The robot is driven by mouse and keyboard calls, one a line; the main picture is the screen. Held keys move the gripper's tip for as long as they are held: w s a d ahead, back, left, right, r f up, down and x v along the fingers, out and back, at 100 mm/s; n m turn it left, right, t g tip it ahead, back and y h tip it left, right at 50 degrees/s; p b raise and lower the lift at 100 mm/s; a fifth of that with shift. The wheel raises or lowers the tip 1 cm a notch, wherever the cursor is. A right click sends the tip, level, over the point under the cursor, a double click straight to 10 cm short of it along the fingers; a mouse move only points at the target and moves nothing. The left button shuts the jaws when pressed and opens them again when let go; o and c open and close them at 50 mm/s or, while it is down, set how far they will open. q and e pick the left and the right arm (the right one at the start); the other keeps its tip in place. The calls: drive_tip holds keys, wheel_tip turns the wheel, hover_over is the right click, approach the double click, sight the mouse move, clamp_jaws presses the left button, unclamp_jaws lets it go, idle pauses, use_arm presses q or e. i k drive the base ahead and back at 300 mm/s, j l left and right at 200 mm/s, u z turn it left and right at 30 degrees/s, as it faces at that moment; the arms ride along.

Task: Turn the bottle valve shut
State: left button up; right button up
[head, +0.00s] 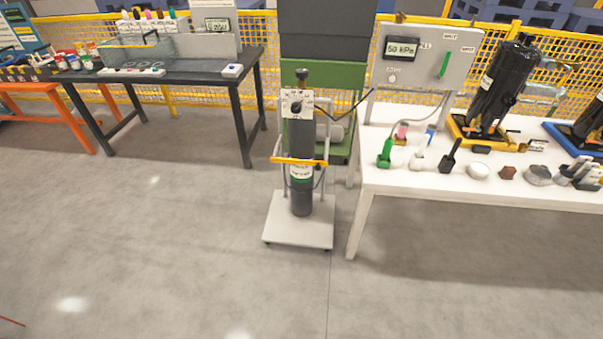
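A dark gas bottle (301,145) stands upright on a white trolley (299,233) in the middle of the head view. A yellow-orange strap (299,161) runs across it. The bottle valve (302,76) is a dark knob at the top of the bottle. Just below it is a white plate with a round black dial (297,107). Whether the valve is open or shut cannot be told from here. Neither of my grippers shows in the head view, and nothing is touching the bottle or the valve.
A white table (480,188) on the right carries a panel reading 50 kPa (402,48), a black compressor (503,85) and small items. A black table (200,75) stands at the left. Open grey floor (180,250) lies in front. A green machine (345,75) stands behind the trolley.

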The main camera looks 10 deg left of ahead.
sight(300, 73)
drive_tip(key=i+j, duration=0.15)
drive_tip(key=j, duration=0.2)
drive_tip(key=i+j, duration=0.1)
drive_tip(key=j, duration=0.25)
drive_tip(key=i+j, duration=0.15)
drive_tip(key=j, duration=0.25)
drive_tip(key=i+j+z, duration=0.1)
drive_tip(key=j, duration=0.25)
